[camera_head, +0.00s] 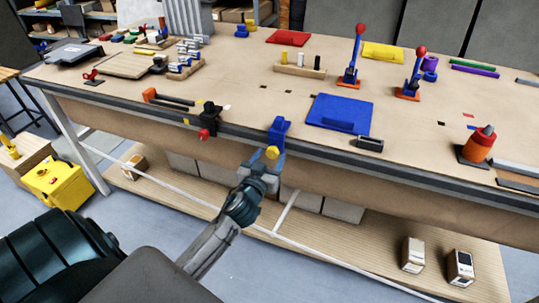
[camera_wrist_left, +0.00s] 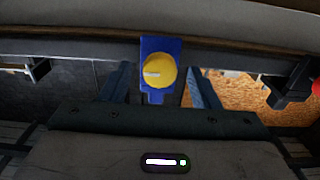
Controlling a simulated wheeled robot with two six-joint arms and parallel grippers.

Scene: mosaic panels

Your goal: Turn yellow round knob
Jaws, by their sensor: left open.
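The yellow round knob (camera_head: 272,152) sits on a blue mount (camera_head: 279,131) at the front edge of the workbench. In the left wrist view the yellow knob (camera_wrist_left: 159,71) faces me on its blue plate (camera_wrist_left: 160,45), with a pale mark on its left side. My left gripper (camera_head: 269,165) is right in front of the knob, below the bench top. In the left wrist view the fingers of my left gripper (camera_wrist_left: 158,88) stand apart, one on each side of the knob. The jaws are open, and I cannot tell whether either finger touches it. My right gripper is not in view.
A black clamp-like part with a red knob (camera_head: 204,134) is on the bench edge to the left. A blue panel (camera_head: 340,114) lies on the workbench top (camera_head: 235,75) behind. Two levers with red tops (camera_head: 360,30) stand further back. A lower shelf (camera_head: 330,226) runs underneath.

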